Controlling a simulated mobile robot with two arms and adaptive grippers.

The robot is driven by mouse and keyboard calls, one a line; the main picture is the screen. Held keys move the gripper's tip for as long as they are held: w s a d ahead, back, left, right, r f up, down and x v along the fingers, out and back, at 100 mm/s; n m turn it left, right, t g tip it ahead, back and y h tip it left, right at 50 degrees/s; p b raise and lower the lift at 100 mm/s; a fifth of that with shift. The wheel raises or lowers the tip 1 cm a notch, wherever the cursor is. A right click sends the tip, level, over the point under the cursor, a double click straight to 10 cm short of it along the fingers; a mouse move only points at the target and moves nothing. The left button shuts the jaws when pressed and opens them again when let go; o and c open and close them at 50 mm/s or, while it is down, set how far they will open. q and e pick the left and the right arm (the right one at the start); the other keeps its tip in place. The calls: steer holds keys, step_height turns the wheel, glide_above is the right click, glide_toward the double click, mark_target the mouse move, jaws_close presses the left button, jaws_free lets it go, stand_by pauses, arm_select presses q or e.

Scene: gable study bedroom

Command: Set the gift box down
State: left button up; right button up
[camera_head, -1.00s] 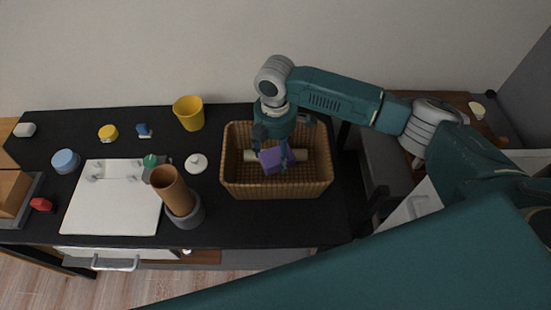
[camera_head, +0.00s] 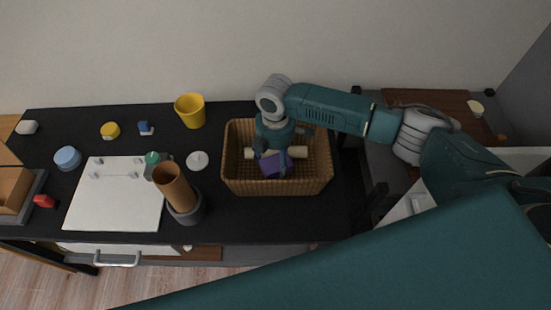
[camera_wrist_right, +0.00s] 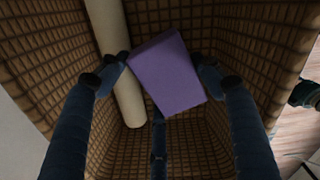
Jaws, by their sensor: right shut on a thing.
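The purple gift box (camera_head: 277,164) is inside the wicker basket (camera_head: 277,186), held tilted. My right gripper (camera_head: 273,160) reaches down into the basket and is shut on the gift box. In the right wrist view the gift box (camera_wrist_right: 170,75) sits between the fingers of the right gripper (camera_wrist_right: 160,70), with basket walls around it. Whether the box touches the basket floor cannot be told. My left gripper is not in view.
A cream roll (camera_wrist_right: 118,70) lies in the basket beside the box. Left of the basket are a white lidded thing (camera_head: 197,161), a yellow cup (camera_head: 190,111), a brown cylinder in a grey holder (camera_head: 173,188) and a white board (camera_head: 115,200). The desk's front right is clear.

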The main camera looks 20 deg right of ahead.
mark_target(275, 159)
steer(key=shift+s+f, duration=0.35)
steer(key=shift+f, duration=0.05)
steer(key=o, duration=1.2)
steer(key=shift+o, duration=0.3)
steer(key=shift+w+f, duration=0.2)
steer(key=shift+w, duration=0.15)
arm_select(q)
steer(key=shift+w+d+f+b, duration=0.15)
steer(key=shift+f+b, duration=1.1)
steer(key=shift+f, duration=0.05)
arm_select(e)
step_height(275, 159, up, 14)
steer(key=shift+f, duration=0.2)
